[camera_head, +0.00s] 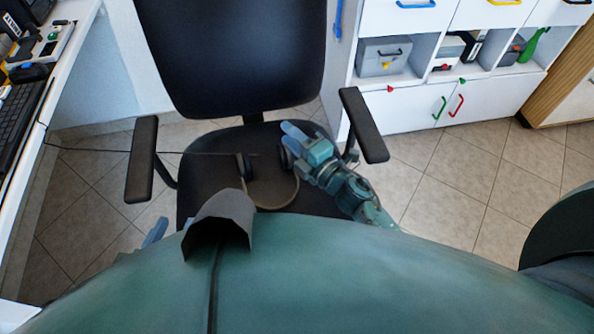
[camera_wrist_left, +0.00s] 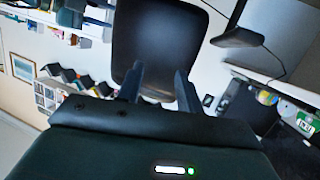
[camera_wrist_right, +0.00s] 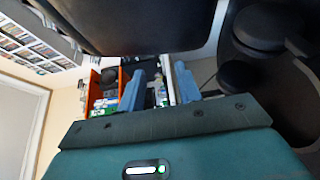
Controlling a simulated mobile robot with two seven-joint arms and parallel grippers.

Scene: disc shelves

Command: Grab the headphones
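The black headphones (camera_head: 244,167) lie on the seat of the black office chair (camera_head: 215,185), their band curving toward me and a thin cable running left. In the right wrist view, the dark ear cups (camera_wrist_right: 258,28) show at the upper right. My right gripper (camera_head: 292,134) is over the seat beside the right ear cup, which it partly covers. Its fingers (camera_wrist_right: 160,82) are apart with nothing between them. My left gripper (camera_head: 155,232) shows only as a blue tip beside my body, left of the chair. Its fingers (camera_wrist_left: 158,85) are apart and empty.
The chair's armrests (camera_head: 142,158) stand on both sides of the seat, the right one (camera_head: 363,124) close to my right gripper. A white desk with a keyboard (camera_head: 14,122) is at the left. White shelves (camera_head: 430,45) with boxes stand at the back right.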

